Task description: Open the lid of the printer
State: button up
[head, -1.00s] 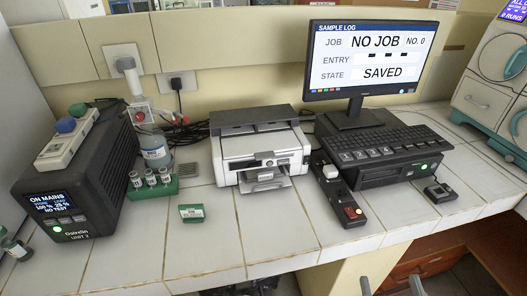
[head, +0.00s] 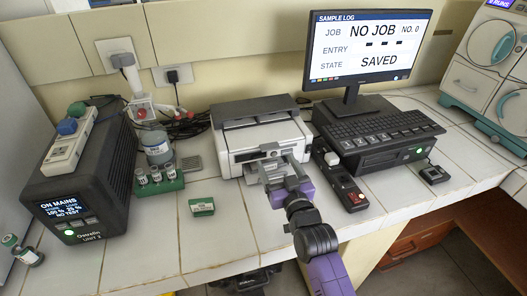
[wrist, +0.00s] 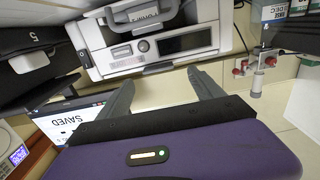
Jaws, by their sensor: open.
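The printer (head: 236,140) is a white and dark grey box on the tiled counter. Its dark grey top cover (head: 252,107) lies down across the rear top. My gripper (head: 273,171) is in front of the printer, near its front panel and output tray, and hides part of them. In the wrist view, my gripper (wrist: 160,77) has its two grey fingers spread apart with nothing between them. The printer's front panel with a small display (wrist: 184,42) is beyond the fingertips. I cannot tell from these views whether a finger touches the printer.
A monitor (head: 367,50) and keyboard unit (head: 385,135) stand right of the printer, with a small black device (head: 346,188) between.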

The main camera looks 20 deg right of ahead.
aim_at(271, 150)
jog(key=shift+w+d, duration=0.15)
jog(key=shift+w, duration=3)
grip_shut()
